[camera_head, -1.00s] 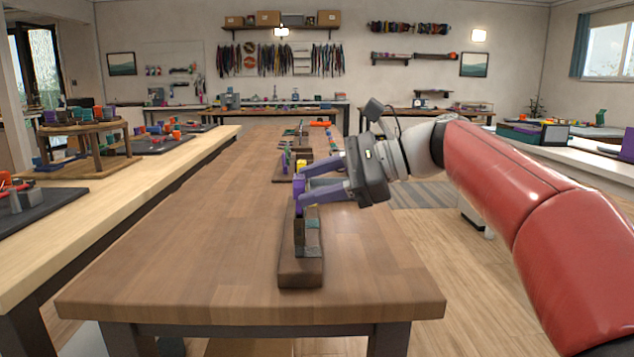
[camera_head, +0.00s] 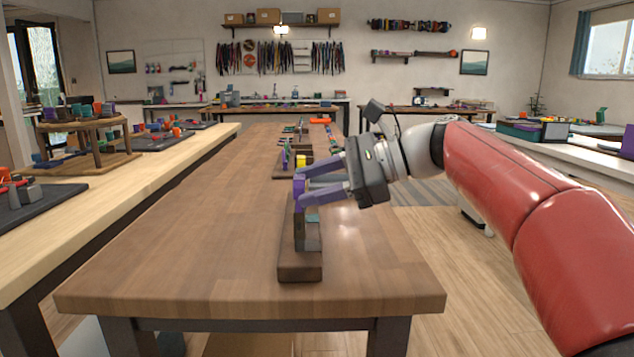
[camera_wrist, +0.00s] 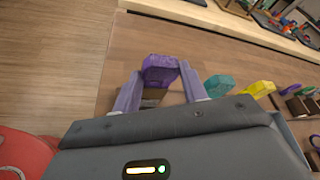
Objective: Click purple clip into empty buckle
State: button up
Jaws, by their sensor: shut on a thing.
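The purple clip (camera_head: 299,189) is between the fingertips of my gripper (camera_head: 304,187), which is shut on it. It also shows in the wrist view (camera_wrist: 160,70) between my two purple fingers. In the head view the clip is at the top of a dark upright holder on a brown wooden block (camera_head: 300,268) near the table's front. A grey buckle-like part (camera_head: 312,236) stands on that block below the clip. Whether the clip touches or sits inside it cannot be told. In the wrist view the part under the clip is mostly hidden.
A teal piece (camera_wrist: 219,86) and a yellow piece (camera_wrist: 259,89) stand to the right of the clip in the wrist view. Farther back on the table (camera_head: 190,250) are more blocks with coloured parts. The table's left and front areas are clear.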

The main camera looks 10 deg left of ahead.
jog(key=shift+f+b, duration=0.4)
jog(key=shift+f, duration=0.5)
jog(key=o, duration=1.1)
jog(key=shift+f, duration=0.15)
jog(key=shift+c, duration=0.2)
jog(key=c, duration=0.3)
jog(key=shift+d, duration=0.1)
jog(key=shift+c, duration=0.2)
jog(key=shift+d+r+p, duration=0.2)
jog(key=shift+d+p, duration=0.1)
jog(key=shift+p, duration=0.05)
jog(key=shift+o, duration=1.2)
jog(key=shift+w+d+r, duration=0.1)
jog(key=shift+d+r, duration=0.05)
jog(key=shift+d, duration=0.25)
jog(key=p+v, duration=0.2)
jog(key=v, duration=0.2)
jog(key=shift+d+r+p, duration=0.15)
jog(key=shift+r+p, duration=0.05)
jog(key=shift+p, duration=0.2)
